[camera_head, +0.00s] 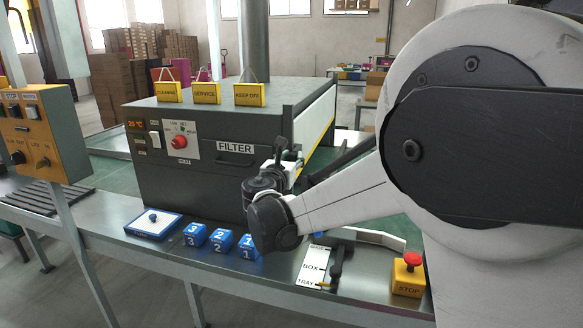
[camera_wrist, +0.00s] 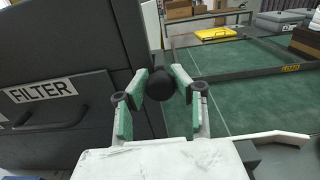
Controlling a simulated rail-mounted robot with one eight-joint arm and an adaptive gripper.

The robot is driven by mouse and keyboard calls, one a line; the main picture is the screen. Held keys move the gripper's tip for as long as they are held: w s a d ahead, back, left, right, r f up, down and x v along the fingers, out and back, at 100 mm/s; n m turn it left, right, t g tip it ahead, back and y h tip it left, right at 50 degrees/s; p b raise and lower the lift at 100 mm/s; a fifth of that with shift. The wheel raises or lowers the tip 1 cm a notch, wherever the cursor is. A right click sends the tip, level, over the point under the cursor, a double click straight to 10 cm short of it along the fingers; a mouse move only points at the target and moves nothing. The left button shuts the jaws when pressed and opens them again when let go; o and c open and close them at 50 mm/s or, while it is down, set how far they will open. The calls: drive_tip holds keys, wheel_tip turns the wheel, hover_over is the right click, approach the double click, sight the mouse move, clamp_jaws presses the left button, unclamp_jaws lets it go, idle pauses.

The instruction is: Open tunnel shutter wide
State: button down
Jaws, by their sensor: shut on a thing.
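The tunnel (camera_head: 205,140) is a large dark grey box on the line, with a FILTER label and a red knob on its front. The FILTER label also shows in the wrist view (camera_wrist: 45,89). My gripper (camera_wrist: 168,84) is at the tunnel's right front corner, with green-padded fingers shut on a round black knob (camera_wrist: 161,86). What the knob is fixed to is mostly hidden. In the head view my gripper (camera_head: 288,160) is small and partly hidden by my wrist. I cannot tell how far the shutter stands open; a white and yellow panel (camera_head: 316,118) shows on the tunnel's right side.
Blue numbered blocks (camera_head: 220,240) and a blue-edged pad (camera_head: 153,224) stand on the front ledge. A BOX/TRAY plate (camera_head: 313,266) and a yellow STOP box (camera_head: 408,275) are further right. Yellow signs (camera_head: 207,92) stand on the tunnel. Green belt (camera_wrist: 235,95) lies clear right of my gripper.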

drive_tip(key=shift+r, duration=0.8)
drive_tip(key=c, duration=1.4)
unclamp_jaws()
drive_tip(key=shift+s, duration=0.1)
drive_tip(key=v, duration=1.2)
drive_tip(key=shift+f, duration=0.1)
